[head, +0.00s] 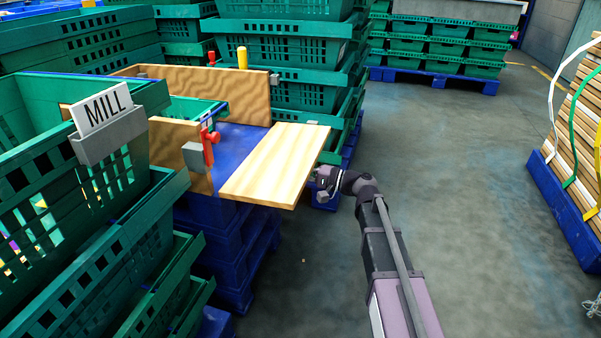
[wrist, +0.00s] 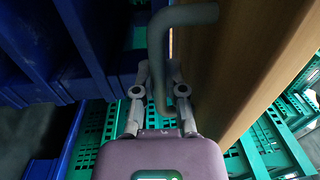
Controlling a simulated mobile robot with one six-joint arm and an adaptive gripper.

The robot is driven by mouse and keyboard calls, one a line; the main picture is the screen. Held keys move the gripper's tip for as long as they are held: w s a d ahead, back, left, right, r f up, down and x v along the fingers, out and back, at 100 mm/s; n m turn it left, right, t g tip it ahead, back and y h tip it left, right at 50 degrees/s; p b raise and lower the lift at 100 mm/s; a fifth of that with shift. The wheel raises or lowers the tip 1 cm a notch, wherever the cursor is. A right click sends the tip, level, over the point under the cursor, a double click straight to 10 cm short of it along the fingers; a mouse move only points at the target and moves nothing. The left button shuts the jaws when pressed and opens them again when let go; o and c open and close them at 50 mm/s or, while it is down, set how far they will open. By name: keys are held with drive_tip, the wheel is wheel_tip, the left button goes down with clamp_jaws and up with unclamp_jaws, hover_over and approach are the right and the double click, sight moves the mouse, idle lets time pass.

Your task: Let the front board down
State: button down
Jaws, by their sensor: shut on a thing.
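The front board (head: 275,163) is a pale wooden panel. It leans outward from the blue-floored box (head: 235,142), with its broad face showing; its exact angle is hard to tell. My gripper (head: 327,182) is at the board's outer right edge, partly hidden behind it. In the wrist view my gripper (wrist: 159,88) is shut on a grey bent handle (wrist: 185,16). The board (wrist: 245,60) rises close beside the handle on the right. A red latch (head: 209,148) sits on the brown side panel (head: 178,150).
Green crates (head: 90,200) crowd the left, with a MILL sign (head: 103,107) in a grey holder. More green crates (head: 295,70) stand stacked behind the box. A blue pallet with wooden slats (head: 565,210) stands at the right. The grey floor (head: 460,170) between is clear.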

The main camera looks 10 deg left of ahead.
drive_tip(key=c, duration=0.7)
unclamp_jaws()
drive_tip(key=shift+s+d, duration=0.1)
drive_tip(key=s+d+n+g+h+p, duration=0.1)
drive_tip(key=s+d+g+h+p, duration=0.1)
drive_tip(key=s+d+h+p, duration=0.95)
drive_tip(key=s+d+n+g+h+p, duration=0.1)
drive_tip(key=s+d+g+h+p, duration=0.1)
drive_tip(key=s+d+h+p, duration=0.9)
drive_tip(key=w+d+r+y+p, duration=0.1)
drive_tip(key=r+p, duration=1)
drive_tip(key=r, duration=0.1)
drive_tip(key=w+d+r+y+p, duration=0.1)
drive_tip(key=r+p, duration=1.1)
drive_tip(key=r, duration=0.1)
drive_tip(key=w+d+r+y+p, duration=0.1)
drive_tip(key=r+y+p, duration=0.1)
drive_tip(key=r+p, duration=1)
drive_tip(key=shift+w+r, duration=0.2)
drive_tip(key=shift+r, duration=0.3)
